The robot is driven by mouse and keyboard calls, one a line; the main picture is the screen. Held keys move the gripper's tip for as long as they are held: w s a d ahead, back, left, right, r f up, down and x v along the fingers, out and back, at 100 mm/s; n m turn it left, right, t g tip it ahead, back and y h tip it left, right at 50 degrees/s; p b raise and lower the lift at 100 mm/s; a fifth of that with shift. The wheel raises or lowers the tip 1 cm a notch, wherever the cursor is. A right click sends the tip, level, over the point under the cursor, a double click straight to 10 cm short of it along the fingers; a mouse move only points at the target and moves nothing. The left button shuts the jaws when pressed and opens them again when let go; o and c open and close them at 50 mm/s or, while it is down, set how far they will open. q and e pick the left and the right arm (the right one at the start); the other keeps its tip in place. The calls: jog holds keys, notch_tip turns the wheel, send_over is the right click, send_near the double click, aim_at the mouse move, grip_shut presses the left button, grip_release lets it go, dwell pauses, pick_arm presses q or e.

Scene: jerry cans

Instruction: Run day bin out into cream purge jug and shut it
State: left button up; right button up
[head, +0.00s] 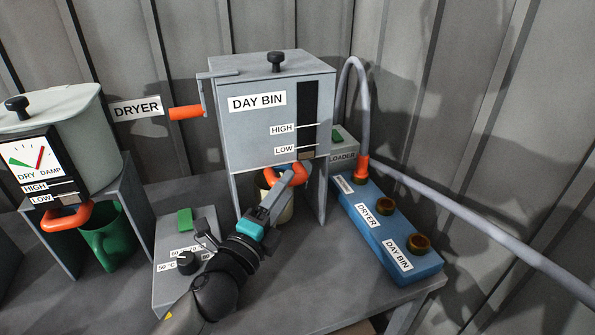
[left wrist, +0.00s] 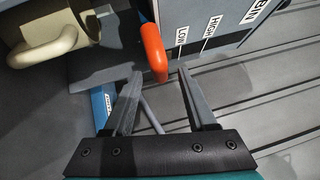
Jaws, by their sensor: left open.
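The grey day bin (head: 250,140) stands on legs with a dark sight window marked HIGH and LOW. An orange handle (head: 300,174) sits at its lower front; it also shows in the left wrist view (left wrist: 153,50). The cream jug (head: 287,212) stands under the bin, mostly hidden behind my gripper; its body and loop handle (left wrist: 42,50) show at the upper left of the left wrist view. My left gripper (head: 284,184) is open, its fingertips just short of the orange handle, which appears between them. My right gripper is not in view.
A dryer (head: 65,130) with a green jug (head: 112,240) beneath stands left. A control box (head: 170,262) sits beside my left arm. A blue port block (head: 385,228) with a grey hose (head: 360,100) lies right.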

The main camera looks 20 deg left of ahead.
aim_at(298, 169)
pick_arm(q)
jog(key=shift+b+x, duration=0.35)
jog(key=shift+x, duration=2.75)
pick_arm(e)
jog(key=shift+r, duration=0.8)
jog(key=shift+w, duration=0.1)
pick_arm(q)
jog(key=shift+r, duration=0.1)
jog(key=c, duration=0.9)
grip_shut()
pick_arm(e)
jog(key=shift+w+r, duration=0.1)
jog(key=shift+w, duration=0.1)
